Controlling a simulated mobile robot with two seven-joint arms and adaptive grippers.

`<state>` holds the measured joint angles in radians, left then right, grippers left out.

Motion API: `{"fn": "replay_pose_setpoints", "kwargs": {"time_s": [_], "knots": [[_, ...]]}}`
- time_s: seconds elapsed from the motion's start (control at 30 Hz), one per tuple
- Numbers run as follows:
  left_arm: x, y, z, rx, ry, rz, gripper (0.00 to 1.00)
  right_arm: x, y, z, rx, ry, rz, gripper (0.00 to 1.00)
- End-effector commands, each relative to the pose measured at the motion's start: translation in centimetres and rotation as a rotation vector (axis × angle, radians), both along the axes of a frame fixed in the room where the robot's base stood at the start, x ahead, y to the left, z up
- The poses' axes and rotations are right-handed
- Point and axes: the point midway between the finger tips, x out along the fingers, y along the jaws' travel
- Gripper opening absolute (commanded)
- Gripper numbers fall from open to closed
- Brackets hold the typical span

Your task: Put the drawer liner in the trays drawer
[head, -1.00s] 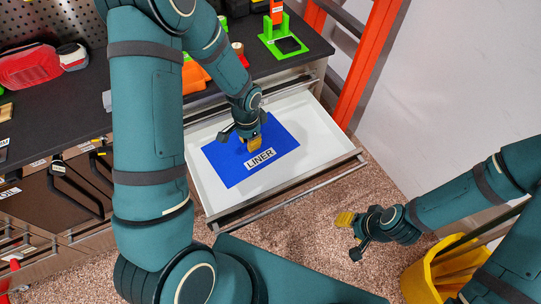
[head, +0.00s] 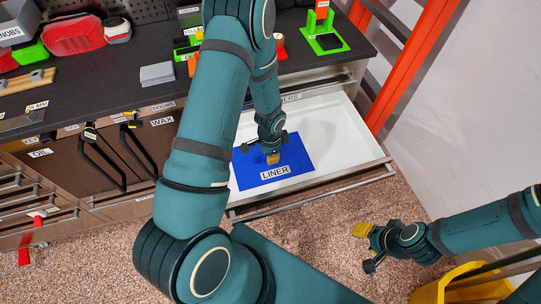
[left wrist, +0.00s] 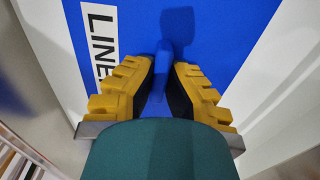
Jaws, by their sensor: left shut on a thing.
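The drawer liner (head: 294,155) is a flat blue sheet with a white LINER label along its near edge. It is over the left front part of an open white drawer (head: 338,132), roughly square to its front. I cannot tell whether it rests on the drawer floor. My left gripper (head: 273,158) is above the liner, pointing down. In the left wrist view its yellow fingers (left wrist: 165,85) are around a small blue grip (left wrist: 168,62) on the liner (left wrist: 215,20). My right gripper (head: 364,245) hangs outside the drawer, at the right, over the floor; its opening is unclear.
The drawer front (head: 310,187) sticks out below the dark worktop (head: 110,75). The drawer's label is partly hidden by my arm. Closed cabinet doors (head: 80,165) are at left. An orange upright (head: 415,60) stands at right, a yellow bin (head: 440,290) at lower right.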

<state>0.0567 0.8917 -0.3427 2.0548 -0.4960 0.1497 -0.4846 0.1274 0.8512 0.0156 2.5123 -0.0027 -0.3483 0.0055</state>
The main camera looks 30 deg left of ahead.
Motion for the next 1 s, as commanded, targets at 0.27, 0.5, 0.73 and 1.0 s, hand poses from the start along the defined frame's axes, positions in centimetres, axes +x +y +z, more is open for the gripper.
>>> {"fn": "replay_pose_setpoints", "kwargs": {"time_s": [0.27,0.5,0.73,1.0], "knots": [[0.1,0.0,-0.1,0.0,-0.001,0.001,0.0,0.0,0.0,-0.1,0.0,-0.001,0.0,0.47],[0.0,0.0,-0.4,0.001,-0.001,0.001,0.34,0.1,0.0,-0.3,0.0,-0.003,-0.001,0.47],[0.0,0.0,-0.4,0.001,-0.001,0.001,0.34,0.1,0.0,-0.3,0.0,-0.002,-0.001,0.47],[0.1,0.0,2.1,0.0,-0.003,0.002,0.34,0.0,0.0,0.6,0.0,0.001,0.0,0.47]]}}
